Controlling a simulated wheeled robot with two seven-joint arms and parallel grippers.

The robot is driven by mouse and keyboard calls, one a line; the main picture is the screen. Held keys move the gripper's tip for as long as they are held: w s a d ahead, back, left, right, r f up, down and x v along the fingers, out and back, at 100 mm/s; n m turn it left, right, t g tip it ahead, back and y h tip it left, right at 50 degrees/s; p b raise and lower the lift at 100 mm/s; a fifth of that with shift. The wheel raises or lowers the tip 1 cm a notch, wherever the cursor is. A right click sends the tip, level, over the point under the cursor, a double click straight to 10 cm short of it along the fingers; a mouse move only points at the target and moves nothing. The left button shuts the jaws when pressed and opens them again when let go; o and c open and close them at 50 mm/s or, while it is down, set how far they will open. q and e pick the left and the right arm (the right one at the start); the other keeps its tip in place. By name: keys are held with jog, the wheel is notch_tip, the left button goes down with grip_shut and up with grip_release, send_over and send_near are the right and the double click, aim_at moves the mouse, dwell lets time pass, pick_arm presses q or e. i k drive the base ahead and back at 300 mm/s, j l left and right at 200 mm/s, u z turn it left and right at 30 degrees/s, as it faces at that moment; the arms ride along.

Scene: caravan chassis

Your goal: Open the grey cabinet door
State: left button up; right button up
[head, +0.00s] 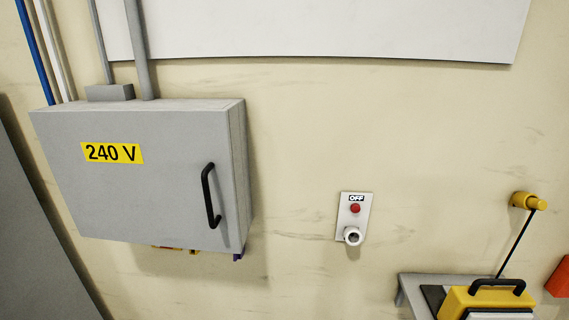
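The grey cabinet (240,160) is fixed to the wall at the left of the head view. Its grey door (130,190) faces me and looks shut. A yellow label reading "240 V" (112,153) is on the upper left of the door. A black bar handle (209,196) stands upright near the door's right edge. Neither of my grippers is in the head view, and nothing touches the handle.
A wall plate marked "OFF" (355,217) with a red button and a white knob is right of the cabinet. A yellow case (487,301) with a black handle sits on a grey shelf (407,289) at the lower right. The wall between is clear.

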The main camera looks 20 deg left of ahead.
aim_at(155, 177)
jog(key=u, duration=1.7)
